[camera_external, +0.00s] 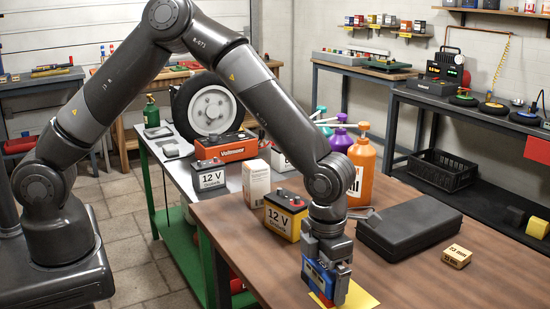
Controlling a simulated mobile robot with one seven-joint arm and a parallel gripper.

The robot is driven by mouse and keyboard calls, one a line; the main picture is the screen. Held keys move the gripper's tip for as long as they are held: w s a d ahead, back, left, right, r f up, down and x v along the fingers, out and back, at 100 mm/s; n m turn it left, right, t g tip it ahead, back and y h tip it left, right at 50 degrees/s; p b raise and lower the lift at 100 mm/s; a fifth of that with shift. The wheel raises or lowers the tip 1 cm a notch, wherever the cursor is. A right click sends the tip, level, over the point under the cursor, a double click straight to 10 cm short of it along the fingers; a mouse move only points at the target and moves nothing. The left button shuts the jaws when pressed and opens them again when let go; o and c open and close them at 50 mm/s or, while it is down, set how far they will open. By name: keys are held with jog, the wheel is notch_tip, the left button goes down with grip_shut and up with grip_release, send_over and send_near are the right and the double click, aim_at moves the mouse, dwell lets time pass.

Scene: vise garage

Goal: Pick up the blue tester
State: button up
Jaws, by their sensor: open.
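The blue tester (316,279) is a small blue device with a pale face and a red mark. It is upright on or just above a yellow sheet (358,295) near the front edge of the brown wooden table. My gripper (331,284) points straight down at the tester, with its fingers at the tester's height and close beside it. One dark finger shows on the right side of the tester. The jaws are open. The far finger is hidden, so I cannot tell whether the fingers touch it.
Close behind stand a yellow 12 V battery (283,219), a white box (256,183) and an orange bottle (362,170). The table's right front is clear.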

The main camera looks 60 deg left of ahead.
jog(key=c, duration=0.7)
